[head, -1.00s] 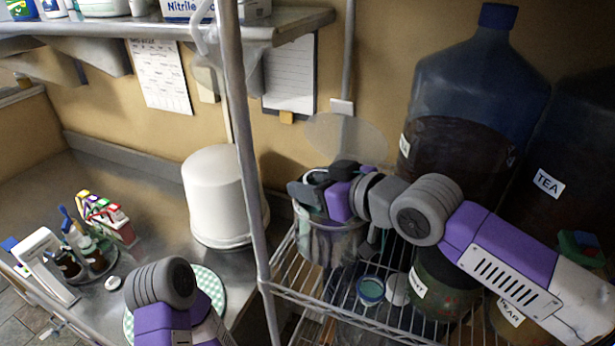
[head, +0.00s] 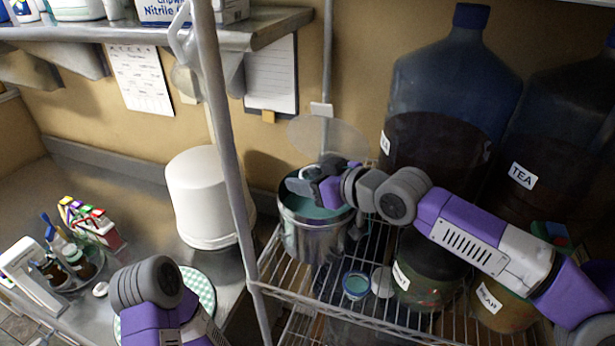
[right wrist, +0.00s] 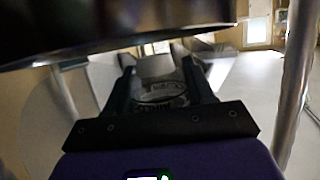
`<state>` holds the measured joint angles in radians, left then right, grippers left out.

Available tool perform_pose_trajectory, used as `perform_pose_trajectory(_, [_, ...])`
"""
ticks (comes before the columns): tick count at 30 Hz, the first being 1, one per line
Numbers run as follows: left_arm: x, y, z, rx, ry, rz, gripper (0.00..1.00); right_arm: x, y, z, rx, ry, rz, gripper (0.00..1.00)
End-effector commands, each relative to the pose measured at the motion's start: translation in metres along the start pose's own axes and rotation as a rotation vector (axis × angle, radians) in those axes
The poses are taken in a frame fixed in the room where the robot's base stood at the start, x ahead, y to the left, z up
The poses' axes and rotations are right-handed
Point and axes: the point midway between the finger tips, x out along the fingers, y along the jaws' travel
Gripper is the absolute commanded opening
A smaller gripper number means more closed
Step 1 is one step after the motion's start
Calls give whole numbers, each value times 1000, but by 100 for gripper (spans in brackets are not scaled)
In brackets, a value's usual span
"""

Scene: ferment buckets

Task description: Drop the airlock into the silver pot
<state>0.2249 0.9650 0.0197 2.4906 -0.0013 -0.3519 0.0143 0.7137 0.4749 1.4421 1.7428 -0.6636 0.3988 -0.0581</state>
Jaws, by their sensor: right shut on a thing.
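The silver pot (head: 312,238) stands on the wire rack in the head view, open at the top, with teal showing inside. My right gripper (head: 312,182) is above the far part of its rim. It is shut on a small pale thing, seemingly the airlock (right wrist: 157,68), which shows between the two dark fingers in the right wrist view. Its full shape is hidden by the fingers. In the head view I cannot tell how far it hangs over the opening. My left arm shows at the lower left, but its gripper fingers are not in view.
A translucent disc (head: 325,134) stands behind the pot. Large dark jugs (head: 440,120) stand at right. Labelled jars (head: 432,275) and a small teal-topped tub (head: 356,285) are near the pot. A rack post (head: 228,150) separates it from the white bucket (head: 205,200).

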Motion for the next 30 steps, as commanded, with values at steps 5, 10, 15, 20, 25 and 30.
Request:
perform_pose_trajectory(5, [0, 0, 0, 0, 1, 0, 43, 0, 0, 0, 0, 0, 0, 24])
perform_pose_trajectory(10, [0, 0, 0, 0, 1, 0, 43, 0, 0, 0, 0, 0, 0, 65])
perform_pose_trajectory(15, [0, 0, 0, 0, 1, 0, 43, 0, 0, 0, 0, 0, 0, 83])
perform_pose_trajectory(20, [0, 0, 0, 0, 1, 0, 43, 0, 0, 0, 0, 0, 0, 84])
perform_pose_trajectory(25, [0, 0, 0, 0, 1, 0, 43, 0, 0, 0, 0, 0, 0, 100])
perform_pose_trajectory(30, [0, 0, 0, 0, 1, 0, 43, 0, 0, 0, 0, 0, 0, 100])
